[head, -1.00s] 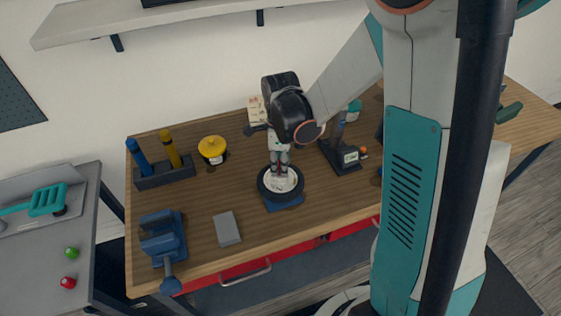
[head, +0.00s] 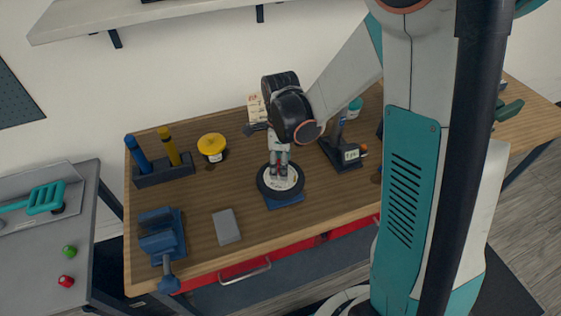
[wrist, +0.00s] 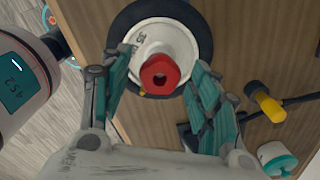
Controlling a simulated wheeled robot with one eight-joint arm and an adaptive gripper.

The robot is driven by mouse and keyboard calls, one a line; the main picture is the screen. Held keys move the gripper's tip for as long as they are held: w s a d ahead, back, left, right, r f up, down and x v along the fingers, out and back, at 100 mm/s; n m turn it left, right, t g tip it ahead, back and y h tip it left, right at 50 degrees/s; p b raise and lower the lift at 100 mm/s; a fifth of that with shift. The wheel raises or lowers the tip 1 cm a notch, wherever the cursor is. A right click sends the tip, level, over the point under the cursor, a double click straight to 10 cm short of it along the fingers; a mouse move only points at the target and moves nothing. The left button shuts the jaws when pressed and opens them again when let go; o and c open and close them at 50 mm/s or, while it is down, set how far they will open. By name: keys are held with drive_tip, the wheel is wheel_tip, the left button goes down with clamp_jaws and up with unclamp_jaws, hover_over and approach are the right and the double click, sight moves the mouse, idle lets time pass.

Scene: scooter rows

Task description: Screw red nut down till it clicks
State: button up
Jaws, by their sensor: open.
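The red nut (wrist: 160,73) shows in the wrist view over the centre of a white hub (wrist: 152,40), which sits in a black wheel (wrist: 200,22). In the head view the wheel (head: 266,190) lies flat on a blue stand (head: 285,202) on the bench. My gripper (head: 280,176) points down over the hub. In the wrist view my gripper (wrist: 161,62) is open, with one finger on each side of the nut and visible gaps to it.
The wooden bench (head: 200,215) holds a blue vise (head: 160,235), a grey block (head: 226,227), a yellow-lidded pot (head: 212,146), a tool rack (head: 165,176) and a small display device (head: 349,155). A grey side table (head: 30,245) carries red (head: 66,281) and green (head: 69,251) pieces.

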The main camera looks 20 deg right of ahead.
wheel_tip(320, 180, up, 12)
idle(0.6)
